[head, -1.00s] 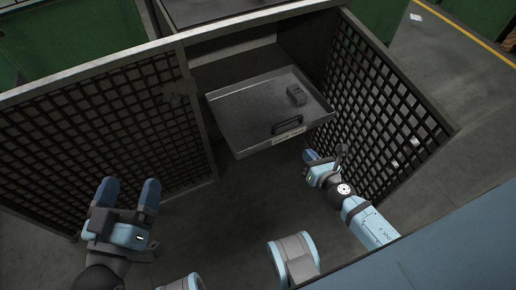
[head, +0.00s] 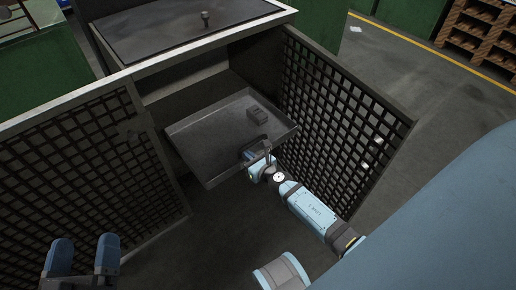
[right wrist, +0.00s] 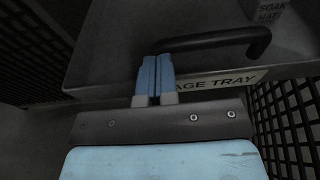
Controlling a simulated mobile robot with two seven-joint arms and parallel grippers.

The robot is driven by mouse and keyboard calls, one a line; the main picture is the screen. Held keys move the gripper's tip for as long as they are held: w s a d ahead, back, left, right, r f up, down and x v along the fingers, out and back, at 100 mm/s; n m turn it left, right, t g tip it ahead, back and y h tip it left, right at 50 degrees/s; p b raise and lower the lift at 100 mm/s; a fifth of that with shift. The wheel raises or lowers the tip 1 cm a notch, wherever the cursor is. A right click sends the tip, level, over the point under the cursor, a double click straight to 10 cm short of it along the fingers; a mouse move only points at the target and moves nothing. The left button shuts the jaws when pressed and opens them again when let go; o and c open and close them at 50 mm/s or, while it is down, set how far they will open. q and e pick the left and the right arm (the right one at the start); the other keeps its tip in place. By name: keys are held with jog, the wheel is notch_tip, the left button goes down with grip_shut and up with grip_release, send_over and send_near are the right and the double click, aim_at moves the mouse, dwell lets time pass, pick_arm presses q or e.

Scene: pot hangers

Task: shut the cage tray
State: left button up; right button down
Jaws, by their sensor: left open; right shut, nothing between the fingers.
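The grey cage tray (head: 205,130) sticks out of the open cage cabinet, tilted in the head view. Its front shows in the right wrist view (right wrist: 110,60), with a dark bar handle (right wrist: 225,38) and a label ending in "AGE TRAY" (right wrist: 225,80). My right gripper (head: 250,155) is at the tray's front by the handle. In the right wrist view its blue fingers (right wrist: 154,62) are together and empty, at the handle's left part; I cannot tell if they touch. My left gripper (head: 84,242) is open and empty at the lower left, away from the tray.
Mesh doors stand open at the left (head: 75,165) and right (head: 340,120) of the cabinet. My right arm passes close to the right door. Bare floor (head: 215,225) lies in front of the tray.

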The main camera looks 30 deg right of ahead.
pick_arm(q)
jog(key=shift+f, duration=0.25)
pick_arm(e)
jog(key=shift+x, duration=0.75)
pick_arm(q)
jog(key=shift+r, duration=0.1)
